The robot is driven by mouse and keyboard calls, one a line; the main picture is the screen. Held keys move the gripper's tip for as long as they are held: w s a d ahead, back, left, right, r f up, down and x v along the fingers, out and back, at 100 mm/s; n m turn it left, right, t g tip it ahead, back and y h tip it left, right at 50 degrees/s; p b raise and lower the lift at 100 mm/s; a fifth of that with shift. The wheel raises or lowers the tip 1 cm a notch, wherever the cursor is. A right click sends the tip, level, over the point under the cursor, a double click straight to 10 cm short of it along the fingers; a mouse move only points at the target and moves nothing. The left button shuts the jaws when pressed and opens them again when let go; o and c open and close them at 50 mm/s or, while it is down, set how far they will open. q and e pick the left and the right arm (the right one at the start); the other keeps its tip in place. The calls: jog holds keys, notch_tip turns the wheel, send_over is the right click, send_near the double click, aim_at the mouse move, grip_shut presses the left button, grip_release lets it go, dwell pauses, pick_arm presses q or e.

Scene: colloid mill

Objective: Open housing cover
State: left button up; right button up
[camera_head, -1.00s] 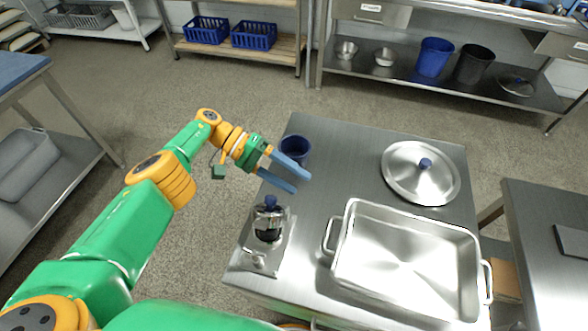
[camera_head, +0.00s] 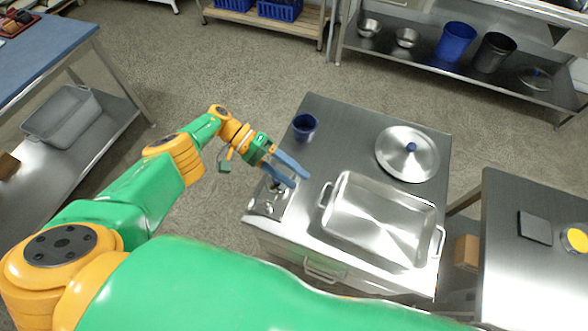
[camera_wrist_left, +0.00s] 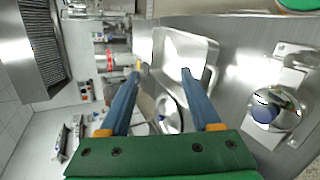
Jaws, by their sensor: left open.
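The colloid mill (camera_head: 268,204) is a small steel machine on the near left corner of the steel table. In the head view its upper part, with the domed housing cover and blue knob, is largely hidden behind my left gripper. In the left wrist view the shiny dome (camera_wrist_left: 279,108) with a blue knob (camera_wrist_left: 264,112) shows at the right, outside the jaws. My left gripper (camera_head: 300,180) is open, its two blue fingers spread and empty. In the left wrist view the fingers (camera_wrist_left: 160,73) are apart from the dome. My right gripper is not in view.
A large steel pan (camera_head: 380,222) with handles stands right of the mill. A blue cup (camera_head: 304,127) and a round steel lid (camera_head: 407,153) are farther back on the table (camera_head: 347,131). Another steel table (camera_head: 535,270) stands at the right.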

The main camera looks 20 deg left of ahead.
pick_arm(q)
jog(key=w+d+r+m+t, duration=0.1)
jog(key=w+d+r+t, duration=0.1)
jog(key=w+d+t, duration=0.9)
jog(key=s+a+f+n+t+y, duration=0.3)
jog(key=s+a+y, duration=0.2)
jog(key=a+y, duration=0.5)
jog(key=s+a+f+m+g+y, duration=0.1)
jog(key=s+a+m+g, duration=0.2)
jog(key=s, duration=0.7)
jog(key=s+a+f+m+g+y, duration=0.1)
jog(key=s+a+g, duration=0.35)
jog(key=s, duration=0.45)
jog(key=s+f+g+b, duration=0.2)
jog(key=s+f, duration=0.1)
jog(key=f, duration=1.6)
jog(key=s+a+f+g+b, duration=0.1)
jog(key=s+f, duration=1)
jog(key=s, duration=0.1)
jog(key=shift+a+m+y, duration=0.3)
